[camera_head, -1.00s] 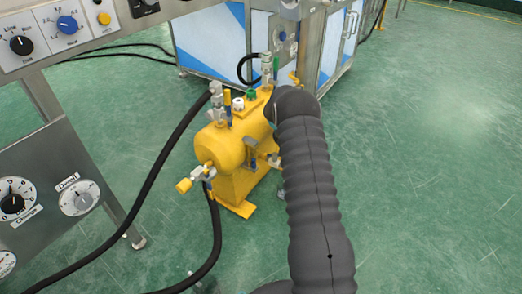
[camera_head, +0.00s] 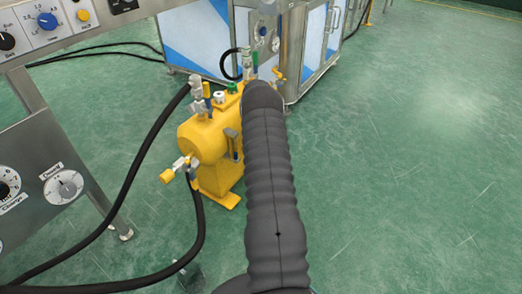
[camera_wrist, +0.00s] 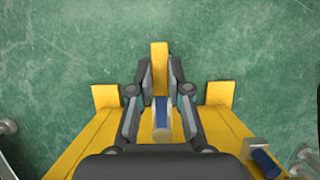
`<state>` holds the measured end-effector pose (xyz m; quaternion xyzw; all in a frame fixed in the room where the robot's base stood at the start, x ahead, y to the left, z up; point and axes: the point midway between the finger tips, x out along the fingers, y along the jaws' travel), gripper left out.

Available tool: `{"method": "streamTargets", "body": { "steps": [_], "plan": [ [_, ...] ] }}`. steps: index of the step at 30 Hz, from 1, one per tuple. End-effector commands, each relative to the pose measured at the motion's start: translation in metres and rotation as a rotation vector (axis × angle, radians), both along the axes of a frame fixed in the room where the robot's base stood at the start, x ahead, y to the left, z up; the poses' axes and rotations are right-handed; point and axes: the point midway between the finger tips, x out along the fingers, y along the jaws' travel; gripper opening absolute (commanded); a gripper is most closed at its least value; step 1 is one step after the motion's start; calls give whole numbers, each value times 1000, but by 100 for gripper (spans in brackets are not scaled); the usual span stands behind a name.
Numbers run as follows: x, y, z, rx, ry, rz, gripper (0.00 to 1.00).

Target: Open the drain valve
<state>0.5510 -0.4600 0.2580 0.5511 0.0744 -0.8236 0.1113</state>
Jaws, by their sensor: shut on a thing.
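The yellow tank (camera_head: 203,140) stands on the floor in the head view, with valves on its top and near end. My grey arm covers its right side and hides my gripper there. In the wrist view I look down past the tank's yellow base (camera_wrist: 82,150). My gripper (camera_wrist: 161,76) has its two fingers on either side of a small valve with a blue handle (camera_wrist: 162,108), a silver body and a yellow bar-like end. This appears to be the drain valve. The fingers are shut on it. Its exact turn is hard to tell.
Another blue-handled valve (camera_wrist: 262,160) sits at the lower right in the wrist view. Black hoses (camera_head: 140,178) run from the tank to the left. A panel with dials (camera_head: 40,165) stands at left and a steel cabinet (camera_head: 310,45) behind. The green floor at right is clear.

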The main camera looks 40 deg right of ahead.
Motion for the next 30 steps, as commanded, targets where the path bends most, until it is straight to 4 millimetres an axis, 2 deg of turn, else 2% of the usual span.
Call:
{"method": "streamTargets", "body": {
  "steps": [3, 14, 15, 17, 18, 26, 30],
  "plan": [
    [-6, -2, -1, 4, 5, -25, 0],
    [-6, -1, -1, 5, 9, -28, 0],
    [-6, -1, -1, 5, 9, -28, 25],
    [-6, -1, -1, 4, 8, -26, 40],
    [-5, -1, -1, 4, 7, -25, 43],
    [-3, -1, 0, 1, 3, -21, 43],
    [0, 0, 7, 0, 2, -21, 43]
  ]
}}
